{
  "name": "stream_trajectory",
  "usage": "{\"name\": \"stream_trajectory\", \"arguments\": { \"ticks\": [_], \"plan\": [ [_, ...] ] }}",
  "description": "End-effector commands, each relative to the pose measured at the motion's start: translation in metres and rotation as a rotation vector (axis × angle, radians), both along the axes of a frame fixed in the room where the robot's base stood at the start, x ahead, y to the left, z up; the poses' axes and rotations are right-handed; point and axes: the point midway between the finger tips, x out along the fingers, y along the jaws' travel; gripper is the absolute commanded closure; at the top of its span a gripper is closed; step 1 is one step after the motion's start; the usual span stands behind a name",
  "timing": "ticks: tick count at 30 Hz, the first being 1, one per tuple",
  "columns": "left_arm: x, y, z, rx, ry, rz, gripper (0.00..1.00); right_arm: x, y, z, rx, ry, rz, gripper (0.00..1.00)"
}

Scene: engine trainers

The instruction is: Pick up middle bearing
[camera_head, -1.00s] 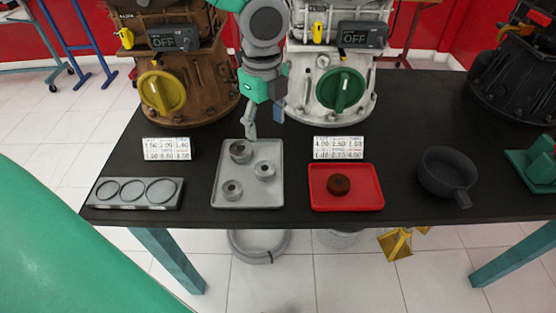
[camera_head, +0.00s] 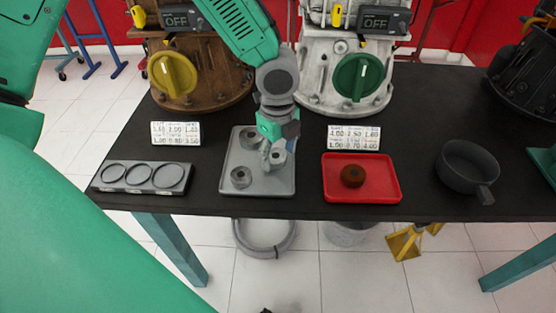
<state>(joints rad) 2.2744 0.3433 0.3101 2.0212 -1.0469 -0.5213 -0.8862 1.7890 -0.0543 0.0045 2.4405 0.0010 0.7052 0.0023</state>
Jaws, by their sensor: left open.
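A grey tray (camera_head: 262,188) on the black table holds round metal bearings. One bearing (camera_head: 250,138) lies at the back and another bearing (camera_head: 241,177) lies at the front left. The middle bearing, at the tray's right side, is largely hidden by my left gripper (camera_head: 277,158). That gripper is open and points down over its place. I cannot tell whether the fingers touch the bearing.
A red tray (camera_head: 385,190) with a brown round part (camera_head: 352,176) stands to the right. A dark pan (camera_head: 467,165) lies beyond it. A grey holder with several rings (camera_head: 143,177) is at the left. Engine trainers (camera_head: 355,80) stand at the back.

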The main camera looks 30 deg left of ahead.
Motion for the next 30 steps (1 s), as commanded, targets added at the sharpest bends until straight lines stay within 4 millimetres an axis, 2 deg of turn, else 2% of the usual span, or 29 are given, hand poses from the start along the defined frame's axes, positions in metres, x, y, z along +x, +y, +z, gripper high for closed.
{"name": "stream_trajectory", "arguments": {
  "ticks": [1,6,8,9,10,20,24,30],
  "plan": [
    [-0.004,0.004,-0.005,0.010,0.014,0.004,0.45,0.000,0.000,-0.001,0.000,0.000,0.000,0.60],
    [-0.005,0.003,-0.005,0.014,0.018,0.004,0.43,0.000,0.000,0.000,0.000,0.000,0.000,0.60],
    [-0.005,0.003,-0.005,0.014,0.019,0.004,0.64,0.000,0.000,0.000,0.000,0.000,0.001,0.60],
    [-0.006,0.003,-0.005,0.014,0.019,0.004,0.78,0.000,0.000,0.000,0.000,0.000,0.000,0.60],
    [-0.006,0.003,-0.005,0.014,0.020,0.004,0.82,0.000,0.000,0.000,0.000,0.000,0.000,0.60],
    [-0.007,0.002,-0.002,0.011,0.021,0.002,0.83,0.000,0.000,0.001,0.000,0.000,0.000,0.60],
    [-0.006,0.001,0.018,0.009,0.017,0.004,1.00,0.000,0.000,0.007,0.000,0.000,0.000,0.60],
    [-0.004,0.001,0.062,0.010,0.011,0.004,1.00,0.000,0.000,0.020,0.000,0.000,0.000,0.60]
  ]
}}
